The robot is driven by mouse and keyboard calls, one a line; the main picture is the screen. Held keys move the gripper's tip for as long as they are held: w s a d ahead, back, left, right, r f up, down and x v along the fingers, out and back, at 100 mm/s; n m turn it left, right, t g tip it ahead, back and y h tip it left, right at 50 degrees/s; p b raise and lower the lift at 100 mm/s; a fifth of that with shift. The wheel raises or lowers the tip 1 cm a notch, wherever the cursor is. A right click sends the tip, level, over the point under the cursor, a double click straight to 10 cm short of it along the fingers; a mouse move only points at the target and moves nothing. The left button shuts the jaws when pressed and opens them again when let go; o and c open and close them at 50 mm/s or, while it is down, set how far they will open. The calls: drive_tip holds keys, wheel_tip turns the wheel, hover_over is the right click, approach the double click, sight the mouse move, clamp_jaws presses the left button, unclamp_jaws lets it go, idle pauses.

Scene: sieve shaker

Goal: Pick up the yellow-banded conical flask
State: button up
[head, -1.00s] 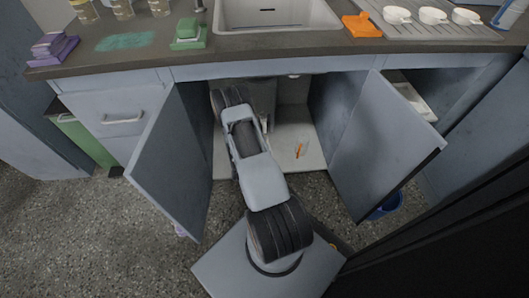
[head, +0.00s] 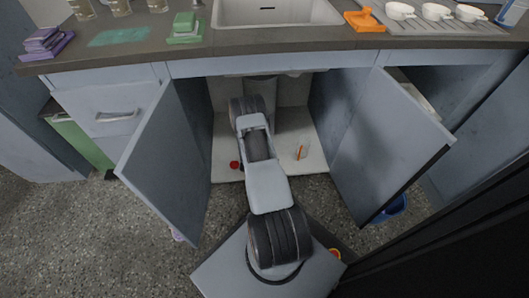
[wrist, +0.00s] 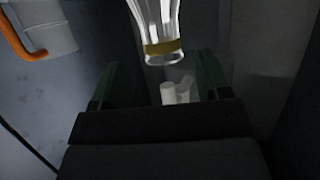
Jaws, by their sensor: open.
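The yellow-banded conical flask (wrist: 163,45) shows at the top of the wrist view as clear glass with a yellow band near its lower visible end. The upper part is cut off by the frame edge. My gripper (wrist: 157,82) is open, with one dark green finger on each side of the picture. The flask end appears between and beyond the fingers, apart from both. In the head view my arm reaches into the open cupboard under the sink, and my gripper and the flask are hidden there.
Open cupboard doors (head: 165,160) and (head: 390,145) flank my arm. On the cupboard floor (head: 285,172) are a small red thing (head: 234,165) and an orange-and-white thing (head: 300,151). The wrist view shows a grey thing with an orange handle (wrist: 20,40) and a pale cylinder (wrist: 168,93).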

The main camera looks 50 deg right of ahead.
drive_tip(key=b+x, duration=0.2)
drive_tip(key=x, duration=0.2)
drive_tip(key=shift+a+f+b, duration=0.15)
drive_tip(key=shift+b, duration=0.25)
drive_tip(key=shift+w+d+f, duration=0.15)
drive_tip(key=shift+w+d, duration=0.25)
drive_tip(key=shift+d, duration=0.2)
clamp_jaws()
